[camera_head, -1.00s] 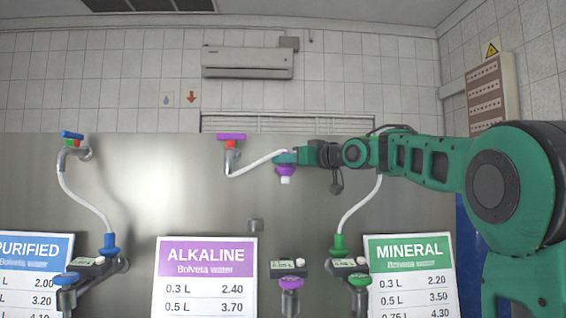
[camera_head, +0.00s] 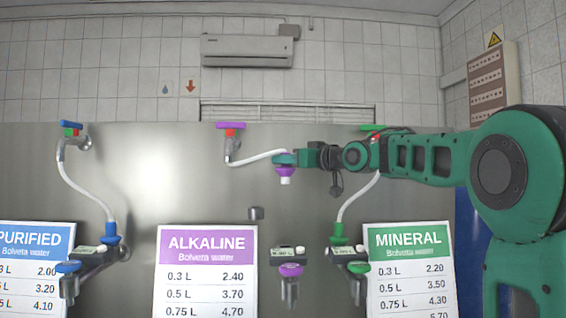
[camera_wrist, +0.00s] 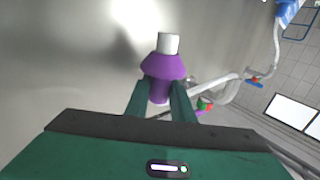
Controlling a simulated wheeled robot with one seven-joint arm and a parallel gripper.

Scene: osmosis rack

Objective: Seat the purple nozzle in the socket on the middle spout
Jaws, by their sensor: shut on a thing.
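The purple nozzle (camera_head: 285,172) has a white tip and a white hose joined to it. My gripper (camera_head: 284,159) is shut on it and holds it in the air, tip down, above the middle spout. In the wrist view the nozzle (camera_wrist: 163,68) sits between my two fingers (camera_wrist: 160,95), its white tip pointing away from my gripper. The middle spout (camera_head: 290,285), with a purple knob, stands below and apart from the nozzle. A grey stub (camera_head: 256,213) sticks out up and left of this spout. I cannot make out the socket opening clearly.
The blue spout (camera_head: 68,280) on the left and green spout (camera_head: 357,280) on the right have hoses joined. Price boards (camera_head: 206,270) stand between the spouts. The white hose (camera_head: 255,159) runs from the purple-handled tap (camera_head: 231,135). Space between nozzle and middle spout is clear.

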